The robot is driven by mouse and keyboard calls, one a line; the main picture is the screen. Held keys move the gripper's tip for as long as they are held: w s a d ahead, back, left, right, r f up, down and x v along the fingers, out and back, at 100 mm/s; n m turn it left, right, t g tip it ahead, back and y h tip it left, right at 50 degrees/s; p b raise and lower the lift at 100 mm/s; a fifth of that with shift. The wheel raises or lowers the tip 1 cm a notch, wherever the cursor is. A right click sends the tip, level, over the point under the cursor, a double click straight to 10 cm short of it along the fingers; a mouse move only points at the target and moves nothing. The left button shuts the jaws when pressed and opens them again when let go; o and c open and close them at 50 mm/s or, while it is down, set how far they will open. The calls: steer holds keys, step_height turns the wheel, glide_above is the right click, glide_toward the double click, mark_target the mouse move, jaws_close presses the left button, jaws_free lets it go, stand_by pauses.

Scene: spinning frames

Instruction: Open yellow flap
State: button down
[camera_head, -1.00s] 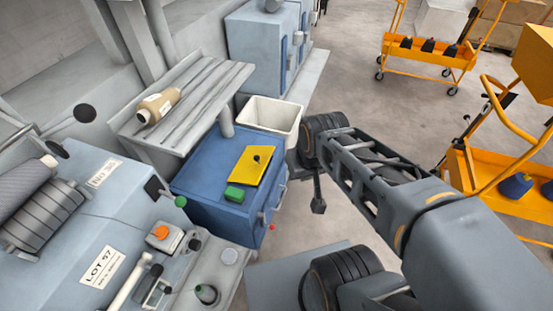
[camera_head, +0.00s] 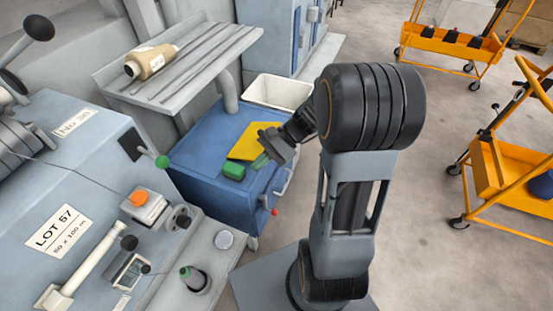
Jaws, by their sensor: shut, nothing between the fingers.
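The yellow flap (camera_head: 248,139) lies flat on top of the blue cabinet (camera_head: 211,147). A green block (camera_head: 233,171) sits on the cabinet top at the flap's near edge. My gripper (camera_head: 262,160) is over the cabinet top at the flap's near right corner. Its fingers look shut, with nothing seen between them. My gripper hides the right part of the flap, and I cannot tell whether it touches it.
A white bin (camera_head: 277,90) stands behind the cabinet. A grey-blue machine (camera_head: 75,180) fills the left. Orange carts (camera_head: 500,185) stand at the right, with clear floor between.

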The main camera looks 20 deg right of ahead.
steer(key=w+d+f+m+t+y+b, duration=0.2)
steer(key=w+d+f+m+t+b, duration=0.3)
steer(key=d+f+m+t, duration=0.35)
steer(key=w+d+f+m+t+y+b, duration=0.2)
steer(key=w+d+f+m+t+b, duration=0.35)
steer(key=d+f+m+t, duration=0.35)
steer(key=w+a+r+n+b, duration=0.1)
steer(key=w+a+r, duration=0.2)
steer(key=w+a, duration=0.1)
steer(key=shift+w+a+t, duration=0.35)
steer(key=shift+w+t, duration=0.1)
steer(key=shift+w, duration=0.25)
